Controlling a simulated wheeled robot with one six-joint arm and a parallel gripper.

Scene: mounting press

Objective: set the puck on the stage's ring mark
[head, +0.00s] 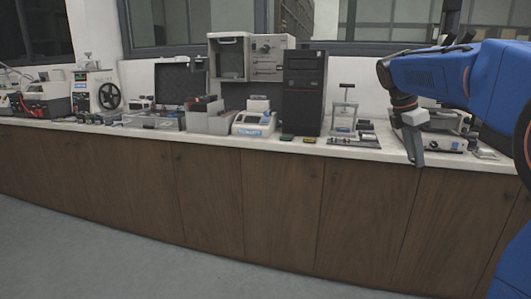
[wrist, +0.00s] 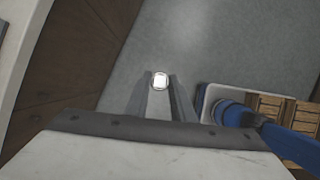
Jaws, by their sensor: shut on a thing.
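My gripper (head: 418,160) hangs from the blue arm at the right of the head view, in front of the counter edge. In the wrist view my gripper (wrist: 160,88) is shut on a small pale, shiny piece with rounded corners, which I take as the puck (wrist: 159,81). Grey floor shows beneath it. The puck cannot be made out in the head view. A small upright press (head: 345,108) with a top handle stands on the counter, left of my gripper. Its stage is small in the picture, and I cannot make out a ring mark.
The long white counter (head: 230,137) has brown wooden fronts. A black computer tower (head: 304,92) stands left of the press. A grey instrument box (head: 443,141) is behind my gripper. Flat tools (head: 355,141) lie before the press. The floor in front is clear.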

